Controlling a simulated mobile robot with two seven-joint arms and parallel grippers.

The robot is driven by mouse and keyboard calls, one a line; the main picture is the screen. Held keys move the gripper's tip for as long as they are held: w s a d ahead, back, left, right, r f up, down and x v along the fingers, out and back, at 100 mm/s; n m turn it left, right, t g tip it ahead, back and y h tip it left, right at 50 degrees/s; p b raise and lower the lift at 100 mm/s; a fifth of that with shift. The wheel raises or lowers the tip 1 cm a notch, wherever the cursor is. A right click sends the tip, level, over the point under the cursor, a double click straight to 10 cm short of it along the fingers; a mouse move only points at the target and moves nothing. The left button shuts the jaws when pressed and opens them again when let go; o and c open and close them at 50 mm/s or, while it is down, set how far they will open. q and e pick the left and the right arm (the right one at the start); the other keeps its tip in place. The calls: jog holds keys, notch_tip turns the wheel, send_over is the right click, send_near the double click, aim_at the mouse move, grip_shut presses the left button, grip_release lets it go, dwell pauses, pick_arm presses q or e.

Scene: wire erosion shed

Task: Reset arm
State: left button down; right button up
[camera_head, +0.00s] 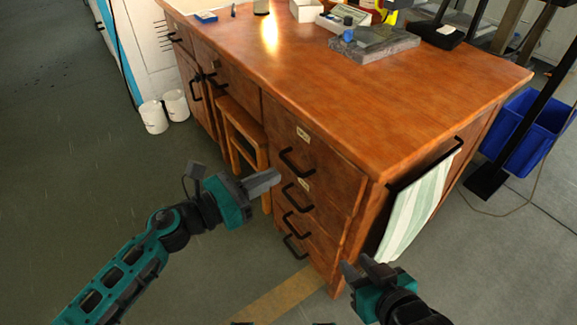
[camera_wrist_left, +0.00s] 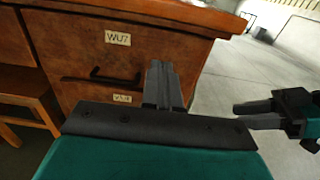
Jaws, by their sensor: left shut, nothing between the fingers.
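My left gripper (camera_head: 274,178) is dark grey and teal. It is shut and empty, in front of the wooden desk's (camera_head: 420,110) drawers. In the left wrist view its two fingers (camera_wrist_left: 162,85) lie together, pointing at the drawer front. My right gripper (camera_head: 356,264) is at the lower right, near the desk's front corner, with its fingers apart and nothing seen between them. It also shows at the right of the left wrist view (camera_wrist_left: 255,114). Neither gripper visibly touches the desk.
Several black drawer handles (camera_head: 297,161) stick out from the desk front. A striped towel (camera_head: 418,208) hangs from a bar on the desk's side. A wooden stool (camera_head: 243,138) is tucked under the desk. Blue bins (camera_head: 525,130) stand at right. The floor at left is clear.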

pick_arm(q)
jog(key=shift+v, duration=0.85)
pick_arm(e)
jog(key=shift+d+f, duration=0.1)
